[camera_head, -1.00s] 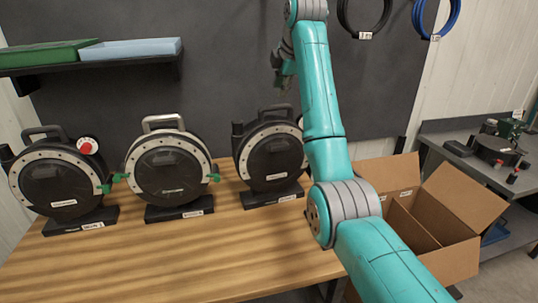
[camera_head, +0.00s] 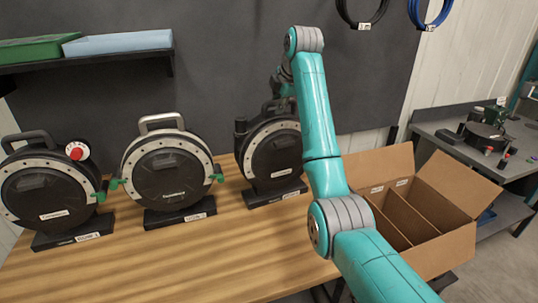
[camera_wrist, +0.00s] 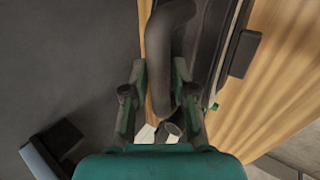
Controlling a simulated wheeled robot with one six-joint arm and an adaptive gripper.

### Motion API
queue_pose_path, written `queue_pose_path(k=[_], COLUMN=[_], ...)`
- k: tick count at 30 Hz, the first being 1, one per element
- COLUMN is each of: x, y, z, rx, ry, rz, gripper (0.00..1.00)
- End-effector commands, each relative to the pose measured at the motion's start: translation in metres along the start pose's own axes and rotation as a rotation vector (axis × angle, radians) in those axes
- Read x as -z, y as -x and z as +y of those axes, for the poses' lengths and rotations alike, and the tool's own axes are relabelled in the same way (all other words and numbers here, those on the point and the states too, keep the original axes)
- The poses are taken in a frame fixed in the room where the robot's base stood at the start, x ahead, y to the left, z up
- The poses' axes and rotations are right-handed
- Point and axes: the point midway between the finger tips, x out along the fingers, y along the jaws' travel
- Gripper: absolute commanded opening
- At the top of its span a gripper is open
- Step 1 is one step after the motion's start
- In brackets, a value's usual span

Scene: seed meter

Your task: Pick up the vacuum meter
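Three round black seed meters with pale rims stand upright on dark bases on the wooden table: the left meter (camera_head: 48,192), the middle meter (camera_head: 166,172) with a silver handle, and the right meter (camera_head: 276,155). Their labels are too small to read, so I cannot tell which is the vacuum meter. My gripper (camera_head: 283,88) is just above the right meter, partly hidden by my arm. In the wrist view my gripper (camera_wrist: 155,95) is open, and the meter's dark curved handle (camera_wrist: 172,45) shows between its fingers, nearer the right one. I cannot tell whether they touch.
An open divided cardboard box (camera_head: 436,215) stands right of the table (camera_head: 190,260). A grey bench (camera_head: 440,128) with parts is farther right. A shelf with a green tray (camera_head: 30,52) and a blue tray (camera_head: 118,42) hangs at upper left. The table's front is clear.

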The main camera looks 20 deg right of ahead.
Motion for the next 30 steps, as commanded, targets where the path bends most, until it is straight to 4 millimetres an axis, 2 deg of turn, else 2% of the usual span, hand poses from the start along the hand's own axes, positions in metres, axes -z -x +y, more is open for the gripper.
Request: queue_pose_path(k=[5, 8, 9, 23, 30], x=[0.000, 0.000, 0.000, 0.000, 0.000], y=[0.000, 0.000, 0.000, 0.005, 0.027], z=[0.000, 0.000, 0.000, 0.004, 0.018], rx=[-0.001, -0.001, -0.001, -0.008, -0.008], ry=[0.000, 0.000, 0.000, 0.001, 0.001], rz=[0.000, 0.000, 0.000, -0.001, -0.001], gripper=[0.27, 0.04, 0.00, 0.00, 0.00])
